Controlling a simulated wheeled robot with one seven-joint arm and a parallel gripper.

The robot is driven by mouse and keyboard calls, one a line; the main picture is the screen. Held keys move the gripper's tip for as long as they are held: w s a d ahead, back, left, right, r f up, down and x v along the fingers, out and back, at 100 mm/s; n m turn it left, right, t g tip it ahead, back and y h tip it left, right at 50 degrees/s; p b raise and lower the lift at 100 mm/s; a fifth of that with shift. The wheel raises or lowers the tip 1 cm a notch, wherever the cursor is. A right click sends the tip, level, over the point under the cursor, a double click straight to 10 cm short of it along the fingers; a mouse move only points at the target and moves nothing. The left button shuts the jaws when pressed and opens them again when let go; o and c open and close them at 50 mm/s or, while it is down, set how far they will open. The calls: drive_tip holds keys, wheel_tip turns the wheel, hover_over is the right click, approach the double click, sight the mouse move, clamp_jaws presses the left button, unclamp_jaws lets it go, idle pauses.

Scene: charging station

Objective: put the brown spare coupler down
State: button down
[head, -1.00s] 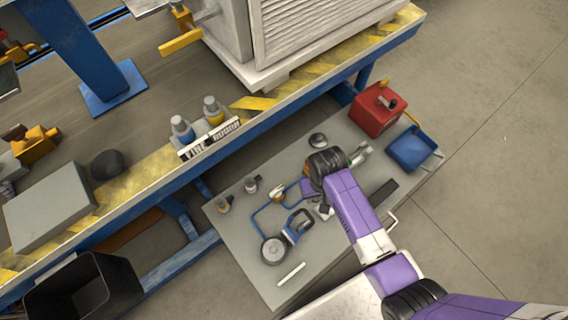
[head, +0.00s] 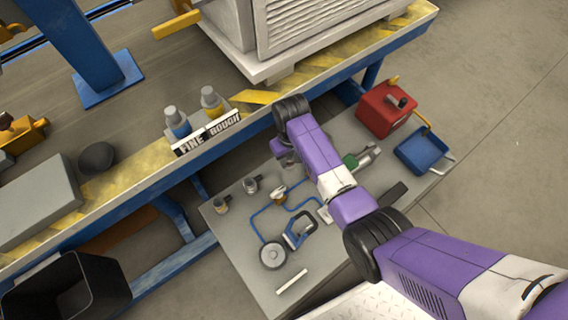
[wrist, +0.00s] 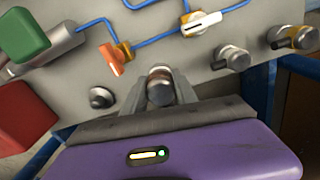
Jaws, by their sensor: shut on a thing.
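My gripper (wrist: 160,92) is shut on the brown spare coupler (wrist: 160,86), a short round metal piece with a brownish band seen end-on between the fingers in the wrist view. In the head view my gripper (head: 284,152) hangs near the back edge of the grey work surface (head: 240,235), under my purple arm, and the coupler cannot be made out there. In the wrist view the grey surface (wrist: 185,62) lies beyond the fingers. I cannot tell whether the coupler touches it.
Two couplers (head: 251,185) (head: 221,204) stand to the left, near a blue hose (head: 256,222). A dark round fitting (wrist: 101,97) is beside my gripper. The yellow-striped ledge (head: 150,160) runs behind.

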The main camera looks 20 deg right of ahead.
drive_tip(key=w, duration=0.1)
drive_tip(key=w+b, duration=0.1)
drive_tip(key=w, duration=0.1)
drive_tip(key=shift+w+a+f, duration=0.15)
drive_tip(key=shift+w+a, duration=0.15)
drive_tip(key=shift+a, duration=0.1)
drive_tip(key=shift+s+f+b, duration=0.25)
drive_tip(key=shift+f+b, duration=0.3)
drive_tip(key=shift+f, duration=0.3)
drive_tip(key=shift+d+f+b, duration=0.1)
drive_tip(key=shift+f+b, duration=1.3)
drive_tip(key=shift+f, duration=1.1)
drive_tip(key=shift+f, duration=0.2)
drive_tip(key=c, duration=1)
unclamp_jaws()
drive_tip(key=shift+o, duration=0.2)
drive_tip(key=shift+r, duration=0.1)
wheel_tip(320, 180, up, 8)
drive_tip(key=p, duration=0.4)
